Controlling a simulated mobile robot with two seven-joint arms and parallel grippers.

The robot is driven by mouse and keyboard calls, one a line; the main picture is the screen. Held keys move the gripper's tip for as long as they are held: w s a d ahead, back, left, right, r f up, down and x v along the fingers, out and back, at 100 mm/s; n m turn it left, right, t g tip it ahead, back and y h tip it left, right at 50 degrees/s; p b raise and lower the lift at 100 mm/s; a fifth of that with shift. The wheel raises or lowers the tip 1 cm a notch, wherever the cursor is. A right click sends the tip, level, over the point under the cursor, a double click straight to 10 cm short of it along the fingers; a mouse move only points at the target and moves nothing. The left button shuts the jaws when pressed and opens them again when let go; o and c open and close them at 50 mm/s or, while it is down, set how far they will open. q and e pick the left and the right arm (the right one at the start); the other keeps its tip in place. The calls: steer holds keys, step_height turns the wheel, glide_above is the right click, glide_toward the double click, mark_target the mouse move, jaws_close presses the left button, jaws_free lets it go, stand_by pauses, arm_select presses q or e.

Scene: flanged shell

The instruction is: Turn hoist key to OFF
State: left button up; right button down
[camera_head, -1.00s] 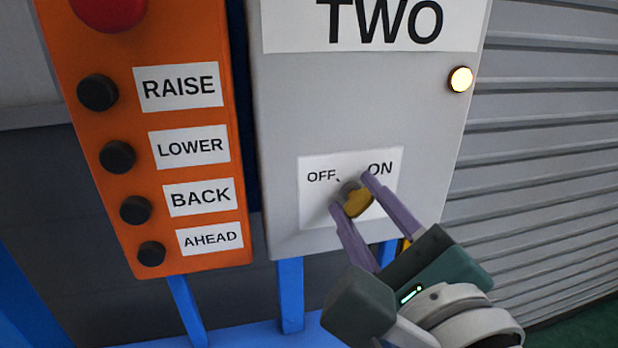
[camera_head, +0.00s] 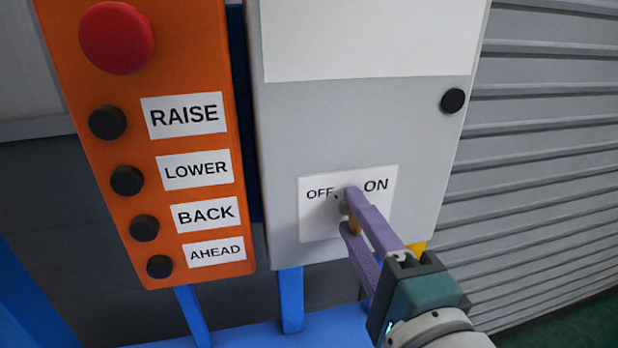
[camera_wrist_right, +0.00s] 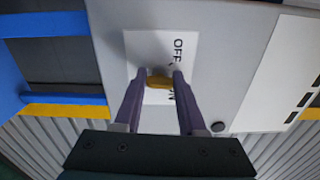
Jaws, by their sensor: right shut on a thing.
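The hoist key (camera_head: 355,224) is a yellow tab on the white OFF/ON plate (camera_head: 318,226) low on the grey box. My right gripper (camera_head: 348,209) has its purple fingers shut on the key, one on each side. The wrist view shows the yellow key (camera_wrist_right: 159,82) held between both fingertips (camera_wrist_right: 160,78). In the head view the fingers hide much of the key and its hub. A small dark mark shows beside the word OFF; I cannot tell the key's exact angle. The round lamp (camera_head: 453,101) on the box is dark. My left gripper is not in view.
An orange pendant (camera_head: 195,80) with a red button (camera_head: 116,38) and several black buttons stands left of the grey box (camera_head: 400,120). A blue frame (camera_head: 290,300) runs below. A ribbed grey shutter (camera_head: 550,150) is at the right.

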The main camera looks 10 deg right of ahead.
steer(key=n+p, duration=0.1)
steer(key=n, duration=0.3)
steer(key=shift+r+n+p, duration=0.1)
steer(key=shift+n+p, duration=0.2)
steer(key=shift+p, duration=0.05)
steer(key=n+p, duration=0.1)
steer(key=n, duration=0.3)
steer(key=shift+n, duration=0.4)
steer(key=shift+c, duration=2.4)
jaws_free()
